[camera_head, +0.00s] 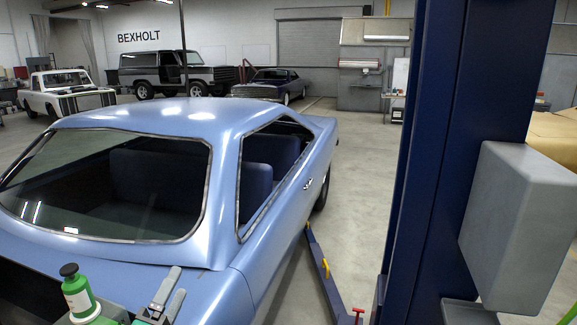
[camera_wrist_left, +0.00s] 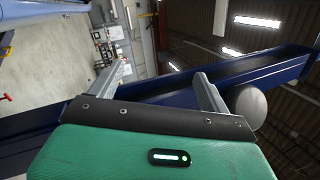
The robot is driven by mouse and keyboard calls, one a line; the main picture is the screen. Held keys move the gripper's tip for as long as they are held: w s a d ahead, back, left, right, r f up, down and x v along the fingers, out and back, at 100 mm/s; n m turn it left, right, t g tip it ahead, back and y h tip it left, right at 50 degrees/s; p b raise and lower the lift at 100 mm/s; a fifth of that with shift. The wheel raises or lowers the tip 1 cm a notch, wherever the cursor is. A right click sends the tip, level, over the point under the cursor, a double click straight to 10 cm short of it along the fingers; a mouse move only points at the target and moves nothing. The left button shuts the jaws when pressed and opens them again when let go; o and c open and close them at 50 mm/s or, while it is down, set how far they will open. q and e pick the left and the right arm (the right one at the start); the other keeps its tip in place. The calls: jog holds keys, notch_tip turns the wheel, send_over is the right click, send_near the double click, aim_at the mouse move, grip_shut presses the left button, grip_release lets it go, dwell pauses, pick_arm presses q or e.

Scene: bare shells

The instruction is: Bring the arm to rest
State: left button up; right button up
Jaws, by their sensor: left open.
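My left gripper (camera_head: 169,291) shows at the bottom of the head view, its two grey fingers pointing up the picture. It appears in front of the rear deck of a light blue car (camera_head: 300,205). In the left wrist view the fingers (camera_wrist_left: 160,80) stand apart with nothing between them, so it is open and empty. Beside it in the head view is a green, bottle-like piece (camera_head: 77,293) with a black cap; I cannot tell whether it is part of my arm. My right gripper is in no view.
A dark blue lift column (camera_head: 450,120) with a grey box (camera_head: 522,225) stands at the right. A low lift arm (camera_head: 328,275) reaches along the floor beside the car. A white pickup (camera_head: 70,92) and dark vehicles stand behind. The floor (camera_head: 350,180) between car and column is mostly clear.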

pick_arm(q)
jog(key=s+a+f+n+g+y, duration=0.2)
jog(key=s+f+n+g+y, duration=0.15)
jog(key=f+n, duration=0.45)
jog(key=s+a+f+n+g+y, duration=0.3)
jog(key=s+f+n+g, duration=0.15)
jog(key=f+n, duration=0.4)
jog(key=s+d+f+n+g+h, duration=0.1)
jog(key=s+d+f+n+g, duration=0.1)
jog(key=s+f+g, duration=0.55)
jog(key=s+d+f+n+g+h, duration=0.1)
jog(key=s+d+f+n+g, duration=0.3)
jog(key=s, duration=0.6)
notch_tip(320, 180, down, 37)
jog(key=a+m+b, duration=0.1)
jog(key=a+b, duration=0.1)
jog(key=b, duration=0.3)
jog(key=s+a+f+b, duration=0.2)
jog(key=s+f, duration=0.8)
jog(key=f, duration=0.2)
jog(key=s+a+f+b, duration=0.1)
jog(key=s+f+b, duration=0.2)
jog(key=s+f, duration=0.7)
notch_tip(320, 180, down, 3)
jog(key=shift+s+a+f+g, duration=0.1)
jog(key=shift+s+a+g, duration=0.1)
jog(key=shift+a+g, duration=0.2)
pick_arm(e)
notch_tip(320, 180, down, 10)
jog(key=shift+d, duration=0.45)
